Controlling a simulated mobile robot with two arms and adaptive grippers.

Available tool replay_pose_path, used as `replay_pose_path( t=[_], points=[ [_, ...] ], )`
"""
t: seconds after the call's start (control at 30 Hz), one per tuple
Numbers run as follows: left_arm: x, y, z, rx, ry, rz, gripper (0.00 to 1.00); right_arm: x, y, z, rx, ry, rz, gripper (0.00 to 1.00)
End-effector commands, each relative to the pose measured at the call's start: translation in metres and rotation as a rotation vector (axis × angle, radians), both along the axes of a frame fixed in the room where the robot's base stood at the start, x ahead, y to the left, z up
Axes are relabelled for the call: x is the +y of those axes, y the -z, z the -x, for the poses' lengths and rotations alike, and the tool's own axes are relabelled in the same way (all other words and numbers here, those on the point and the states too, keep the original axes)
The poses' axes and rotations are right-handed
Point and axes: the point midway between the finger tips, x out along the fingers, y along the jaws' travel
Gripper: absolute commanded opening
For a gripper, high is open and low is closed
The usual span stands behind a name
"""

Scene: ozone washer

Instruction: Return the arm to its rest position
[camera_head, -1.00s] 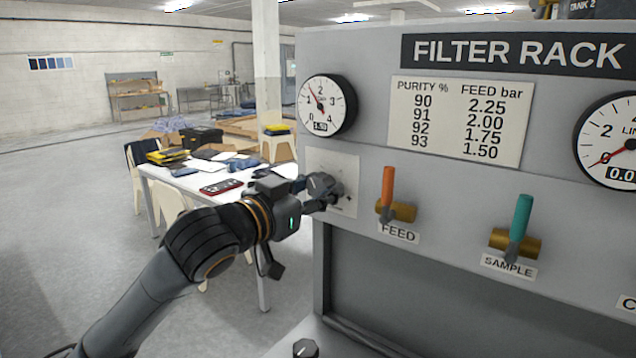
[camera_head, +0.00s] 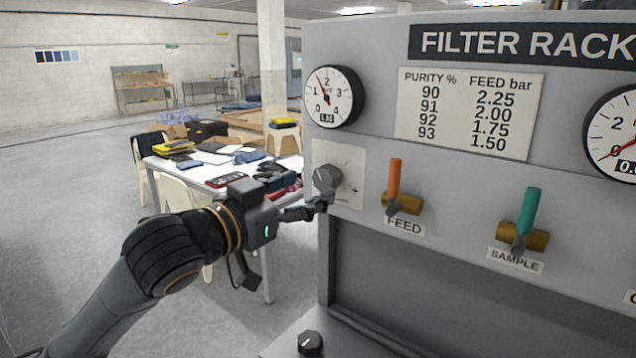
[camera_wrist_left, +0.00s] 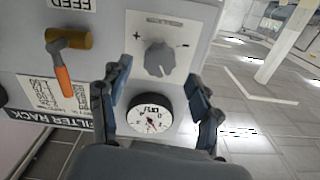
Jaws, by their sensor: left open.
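My left gripper (camera_head: 312,210) is open, just left of and below the grey knob (camera_head: 327,181) on the filter rack's face. In the left wrist view the open fingers of the left gripper (camera_wrist_left: 160,100) frame a pressure gauge, and the knob (camera_wrist_left: 159,60) shows beyond the fingertips, apart from them. Nothing is held. The knob's plate carries plus and minus marks. The gauge (camera_head: 333,97) above the knob has its needle between 1 and 2; its small readout is hard to read. My right gripper is not in view.
The filter rack (camera_head: 390,45) fills the right side. An orange-handled FEED valve (camera_head: 394,180) and a teal-handled SAMPLE valve (camera_head: 527,212) stick out from it. Open floor (camera_head: 60,220) lies to the left.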

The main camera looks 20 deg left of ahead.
Motion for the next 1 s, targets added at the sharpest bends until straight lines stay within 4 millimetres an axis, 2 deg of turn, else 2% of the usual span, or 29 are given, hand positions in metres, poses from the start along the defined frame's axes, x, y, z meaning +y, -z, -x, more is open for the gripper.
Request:
replay_pose_path(
  t=[0.2, 0.63, 0.73, 0.77, 0.87, 0.97, 1.0],
  points=[
    [0.007, 0.001, 0.018, 0.001, -0.001, 0.0, 0.63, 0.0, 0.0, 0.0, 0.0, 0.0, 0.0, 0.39],
    [0.007, 0.0, 0.019, 0.001, -0.001, 0.001, 0.63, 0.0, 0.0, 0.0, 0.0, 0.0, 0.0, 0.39],
    [0.006, 0.008, 0.017, 0.016, -0.003, 0.0, 0.63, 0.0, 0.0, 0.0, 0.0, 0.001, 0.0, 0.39],
    [0.006, 0.014, 0.016, 0.028, -0.005, -0.002, 0.63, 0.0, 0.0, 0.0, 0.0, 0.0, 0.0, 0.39],
    [0.003, 0.052, 0.012, 0.096, -0.019, -0.008, 0.63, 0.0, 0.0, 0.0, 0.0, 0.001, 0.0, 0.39],
    [0.002, 0.113, 0.013, 0.208, -0.046, -0.023, 0.63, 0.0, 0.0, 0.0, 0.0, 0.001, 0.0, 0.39],
    [0.001, 0.14, 0.016, 0.262, -0.06, -0.03, 0.63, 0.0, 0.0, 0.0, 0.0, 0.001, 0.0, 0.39]
  ],
)
